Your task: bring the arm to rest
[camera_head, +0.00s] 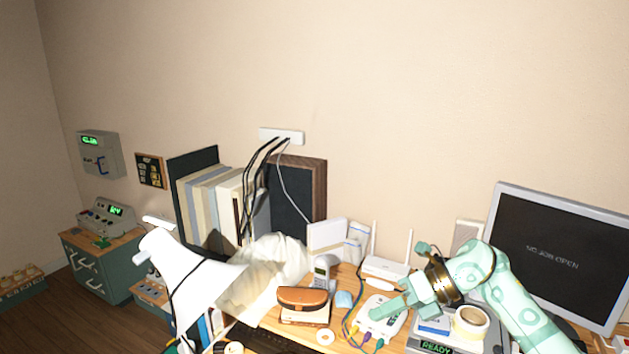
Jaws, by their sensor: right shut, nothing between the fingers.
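My right arm, mint green with a dark ringed wrist, comes in from the lower right over the desk. Its gripper (380,313) points left and is shut and empty, over or against a white device (384,328) with coloured plugs at its front edge. I cannot tell whether the fingertips touch the device, and they hide part of its top. My left gripper is not in view. A cordless phone (321,272) stands upright at the back of the desk, left of the gripper.
A brown case (302,298) and a white router (384,269) with antennas are close by. A tape roll (471,322) lies beneath my forearm. A monitor (560,255) stands at the right, and a large white lamp-like shape (185,275) at the left.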

